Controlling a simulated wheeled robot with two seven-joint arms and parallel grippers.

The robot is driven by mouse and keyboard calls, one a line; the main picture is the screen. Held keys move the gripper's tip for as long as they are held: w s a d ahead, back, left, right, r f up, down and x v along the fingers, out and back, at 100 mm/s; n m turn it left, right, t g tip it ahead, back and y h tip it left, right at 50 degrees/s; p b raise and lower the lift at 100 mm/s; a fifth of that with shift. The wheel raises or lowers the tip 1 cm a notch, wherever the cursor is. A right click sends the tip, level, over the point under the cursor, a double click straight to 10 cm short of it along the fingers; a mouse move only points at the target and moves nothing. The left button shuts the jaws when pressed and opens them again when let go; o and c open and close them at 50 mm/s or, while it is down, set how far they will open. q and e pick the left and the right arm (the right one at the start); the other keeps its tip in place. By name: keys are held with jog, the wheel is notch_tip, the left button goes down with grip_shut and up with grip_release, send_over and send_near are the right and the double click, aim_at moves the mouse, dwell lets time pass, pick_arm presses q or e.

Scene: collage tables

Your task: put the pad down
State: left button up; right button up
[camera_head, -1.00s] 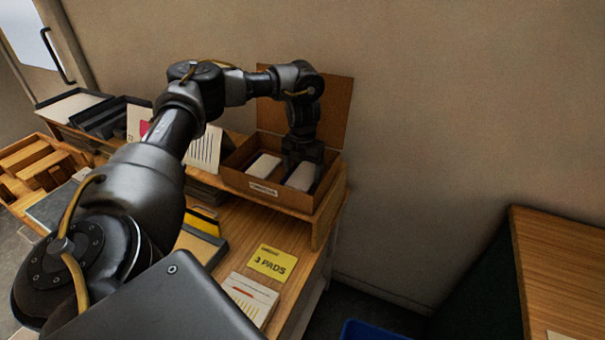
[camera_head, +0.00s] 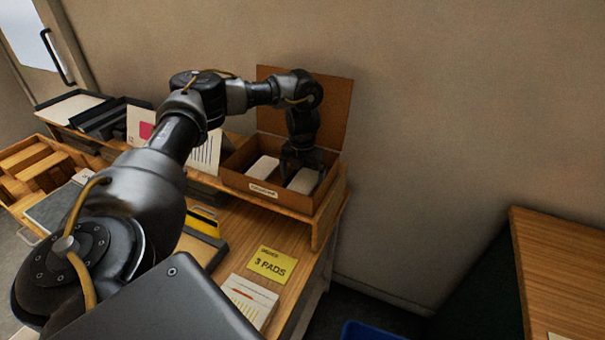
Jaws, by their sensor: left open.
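An open brown box (camera_head: 268,194) with its lid (camera_head: 318,104) raised stands on a wooden riser on the table. Two whitish pads lie inside it, a left pad (camera_head: 262,168) and a right pad (camera_head: 304,181). My left gripper (camera_head: 302,174) points down into the box over the right pad. Its fingers are spread open, and part of the pad's far end is hidden behind them. I cannot tell if the fingers still touch the pad. My right gripper is not in view.
A yellow note reading "3 PADS" (camera_head: 272,264) lies on the table near a white paper stack (camera_head: 250,300). Black trays (camera_head: 112,117) and a wooden organiser (camera_head: 40,165) stand at left. A blue bin (camera_head: 370,331) and another wooden table (camera_head: 560,260) are at right.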

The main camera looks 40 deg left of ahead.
aim_at(303, 180)
pick_arm(q)
notch_tip(303, 180, up, 12)
jog(key=p, duration=0.1)
jog(key=shift+r, duration=0.2)
dwell(0.7)
